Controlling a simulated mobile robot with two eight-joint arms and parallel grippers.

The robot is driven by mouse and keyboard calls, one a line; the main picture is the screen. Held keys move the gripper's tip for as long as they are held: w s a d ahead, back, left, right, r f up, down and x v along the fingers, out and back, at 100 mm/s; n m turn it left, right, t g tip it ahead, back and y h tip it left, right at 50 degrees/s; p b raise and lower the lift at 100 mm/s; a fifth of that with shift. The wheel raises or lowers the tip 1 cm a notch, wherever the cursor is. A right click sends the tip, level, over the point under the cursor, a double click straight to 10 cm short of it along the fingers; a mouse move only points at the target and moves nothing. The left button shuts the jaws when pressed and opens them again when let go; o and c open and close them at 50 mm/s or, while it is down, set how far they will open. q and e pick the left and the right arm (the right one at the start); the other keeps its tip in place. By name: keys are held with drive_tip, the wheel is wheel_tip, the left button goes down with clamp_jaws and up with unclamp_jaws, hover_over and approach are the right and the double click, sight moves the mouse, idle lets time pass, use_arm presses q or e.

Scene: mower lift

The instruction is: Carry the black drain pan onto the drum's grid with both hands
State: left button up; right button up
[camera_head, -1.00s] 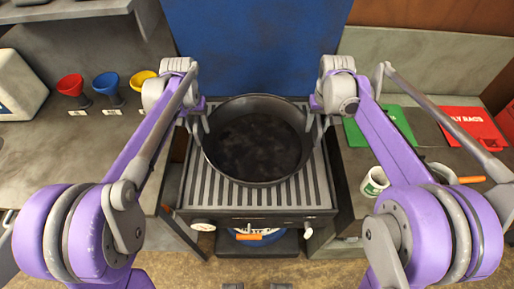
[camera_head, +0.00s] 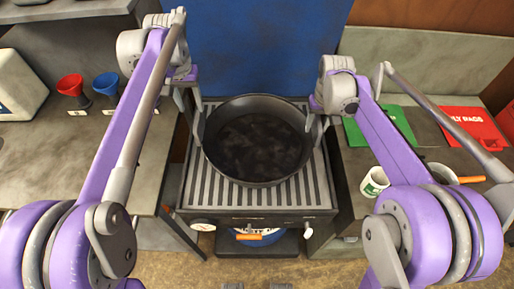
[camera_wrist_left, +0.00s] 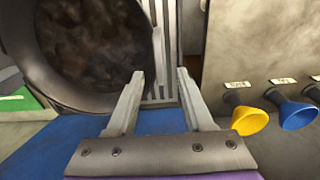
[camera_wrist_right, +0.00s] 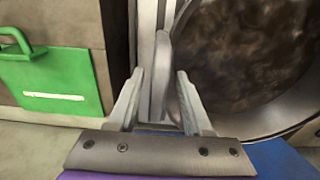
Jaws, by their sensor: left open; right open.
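The black drain pan (camera_head: 257,176), with dark liquid in it, sits on the slatted grid (camera_head: 310,190) of the drum. It also shows in the left wrist view (camera_wrist_left: 45,60) and the right wrist view (camera_wrist_right: 255,60). My right gripper (camera_head: 317,122) is open at the pan's right side. In its wrist view, the pan's handle (camera_wrist_right: 162,75) stands between the open fingers (camera_wrist_right: 160,75).
A left bench holds red (camera_head: 70,85) and blue (camera_head: 106,84) funnels; a yellow funnel (camera_wrist_left: 249,120) shows in the left wrist view. A right bench holds a white cup (camera_head: 374,182), a green item (camera_head: 395,125) and a red item (camera_head: 472,127). A blue panel (camera_head: 255,45) stands behind the drum.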

use_arm(q)
drive_tip(key=shift+r, duration=0.55)
use_arm(e)
drive_tip(key=shift+r, duration=0.15)
drive_tip(key=r, duration=1.1)
drive_tip(key=shift+s+r, duration=0.35)
drive_tip(key=shift+s, duration=0.05)
use_arm(q)
drive_tip(key=shift+s, duration=0.1)
